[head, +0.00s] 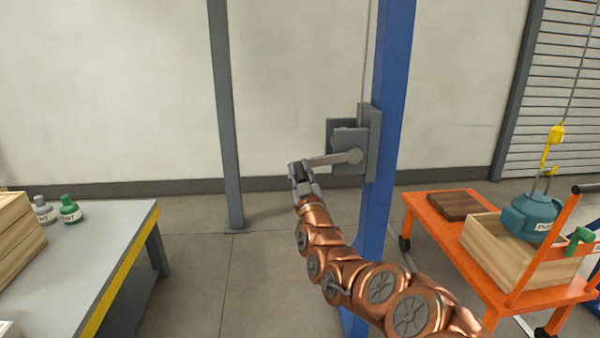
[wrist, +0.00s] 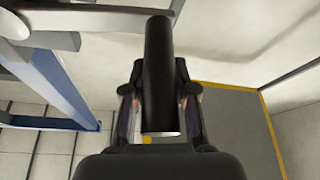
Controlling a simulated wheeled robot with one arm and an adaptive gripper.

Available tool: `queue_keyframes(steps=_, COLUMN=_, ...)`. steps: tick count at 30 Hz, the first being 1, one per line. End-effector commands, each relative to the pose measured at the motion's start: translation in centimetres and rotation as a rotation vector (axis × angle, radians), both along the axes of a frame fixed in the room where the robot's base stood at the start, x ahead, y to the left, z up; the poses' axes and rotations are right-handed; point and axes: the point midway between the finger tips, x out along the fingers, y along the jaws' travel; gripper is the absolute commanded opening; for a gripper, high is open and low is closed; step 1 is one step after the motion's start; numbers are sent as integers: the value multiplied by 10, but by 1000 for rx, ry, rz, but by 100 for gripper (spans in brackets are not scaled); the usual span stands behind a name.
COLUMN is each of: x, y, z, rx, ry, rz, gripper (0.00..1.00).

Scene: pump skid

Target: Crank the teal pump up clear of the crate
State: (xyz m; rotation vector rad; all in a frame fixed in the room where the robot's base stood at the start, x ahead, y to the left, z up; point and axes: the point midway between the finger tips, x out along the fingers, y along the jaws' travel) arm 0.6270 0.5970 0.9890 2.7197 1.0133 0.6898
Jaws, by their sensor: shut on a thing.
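The teal pump (head: 531,216) hangs at the right under a yellow hook (head: 550,170). Its lower part is hidden behind the near wall of the wooden crate (head: 490,258), so I cannot tell whether it touches the crate bottom. A grey winch (head: 372,140) is mounted on the blue post, and its crank arm (head: 332,159) points left. My gripper (head: 301,178) is at the arm's left end, shut on the dark crank handle. In the wrist view the black handle (wrist: 159,75) stands between the fingers of my gripper (wrist: 160,115), and the crank arm (wrist: 95,17) runs left from its top.
An orange cart (head: 440,237) carries the crate and a brown wooden block (head: 455,205). A grey bench (head: 90,250) with a yellow edge stands at the left, holding small bottles (head: 69,209). A grey post (head: 226,120) stands behind my gripper. The floor between bench and blue post is clear.

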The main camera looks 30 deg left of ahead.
Motion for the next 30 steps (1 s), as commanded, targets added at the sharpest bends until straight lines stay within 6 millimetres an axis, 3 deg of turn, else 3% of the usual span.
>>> queue_keyframes(steps=30, x=-2, y=2, z=13, rx=54, ry=32, rz=1, gripper=0)
